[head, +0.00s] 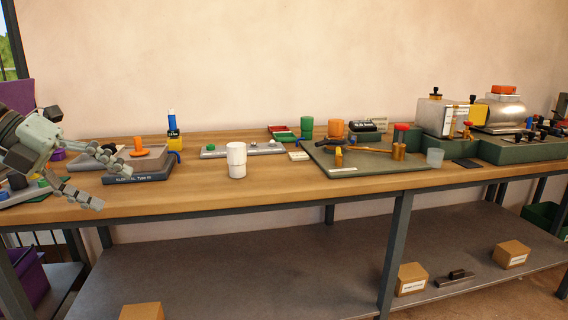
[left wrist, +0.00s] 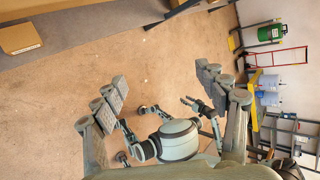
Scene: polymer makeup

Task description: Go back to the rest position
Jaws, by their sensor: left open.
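My left gripper (head: 112,184) is at the left of the head view, in front of the bench's left end. Its fingers are spread, with nothing between them. In the left wrist view the same gripper (left wrist: 161,76) is open and empty over bare floor. That view also shows part of my own rounded body below the fingers. A small dark claw-like shape beside it may be my right gripper, too small to read. My right gripper does not show in the head view.
The wooden bench (head: 270,190) carries a dark scale-like device (head: 140,180), a white cup (head: 236,160), a green tray (head: 365,165) and metal machines at right. The lower shelf (head: 250,260) holds cardboard boxes (head: 411,279). A green canister (left wrist: 272,32) stands across the floor.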

